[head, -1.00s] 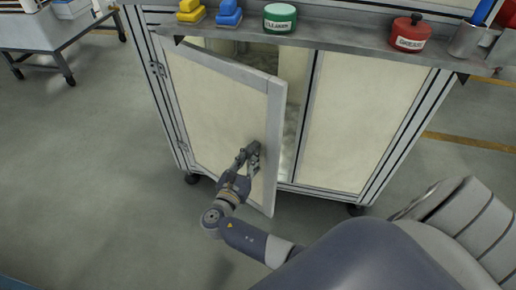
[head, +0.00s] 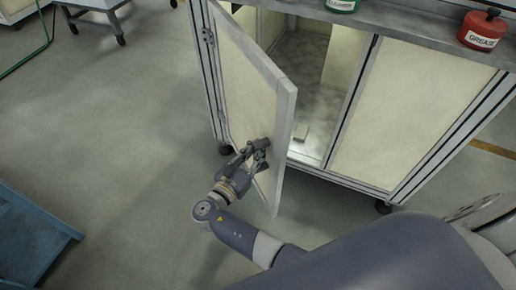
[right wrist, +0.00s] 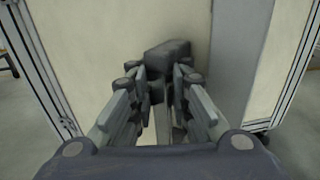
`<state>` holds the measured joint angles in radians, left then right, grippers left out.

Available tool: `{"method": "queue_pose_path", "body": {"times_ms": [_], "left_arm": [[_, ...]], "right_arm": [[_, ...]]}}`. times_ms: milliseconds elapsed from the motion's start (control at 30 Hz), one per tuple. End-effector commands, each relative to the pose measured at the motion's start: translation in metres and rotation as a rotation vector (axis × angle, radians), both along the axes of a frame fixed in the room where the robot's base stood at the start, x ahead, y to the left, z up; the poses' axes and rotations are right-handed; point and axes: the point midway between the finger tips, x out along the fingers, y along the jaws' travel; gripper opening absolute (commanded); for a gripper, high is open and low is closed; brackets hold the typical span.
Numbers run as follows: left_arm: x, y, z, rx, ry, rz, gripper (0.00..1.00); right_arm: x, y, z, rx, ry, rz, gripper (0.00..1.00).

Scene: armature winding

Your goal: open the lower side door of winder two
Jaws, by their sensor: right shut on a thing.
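The lower side door (head: 247,85) of the winder is a cream panel in a grey frame, hinged at its left edge. It stands ajar, swung out toward me, and the cabinet inside shows behind it. My right gripper (head: 258,154) is at the door's outer face, near its free edge. It is shut on the dark door handle (right wrist: 168,56), which shows between the fingers in the right wrist view. The fingers partly hide the handle. My left gripper is not in view.
A fixed cream panel (head: 412,110) is right of the opening. A shelf above holds a red grease can (head: 484,31) and a green tin (head: 342,4). A blue object (head: 32,240) stands at lower left. The floor (head: 120,130) left of the door is clear.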

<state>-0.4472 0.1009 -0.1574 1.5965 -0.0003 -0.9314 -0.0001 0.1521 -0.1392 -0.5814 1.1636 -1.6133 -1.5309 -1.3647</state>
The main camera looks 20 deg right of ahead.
Motion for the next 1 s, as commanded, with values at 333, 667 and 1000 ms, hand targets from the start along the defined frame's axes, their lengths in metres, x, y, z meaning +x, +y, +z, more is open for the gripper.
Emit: {"method": "queue_pose_path", "body": {"times_ms": [333, 667, 1000], "left_arm": [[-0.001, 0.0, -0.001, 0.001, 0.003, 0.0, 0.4], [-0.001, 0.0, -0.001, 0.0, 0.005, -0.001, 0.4], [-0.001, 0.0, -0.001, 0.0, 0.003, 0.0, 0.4]], "right_arm": [[-0.003, -0.001, -0.003, 0.0, 0.006, -0.007, 0.37], [-0.002, -0.001, 0.007, 0.002, 0.003, -0.005, 0.37], [-0.003, -0.001, 0.058, 0.003, 0.002, -0.007, 0.37]]}}
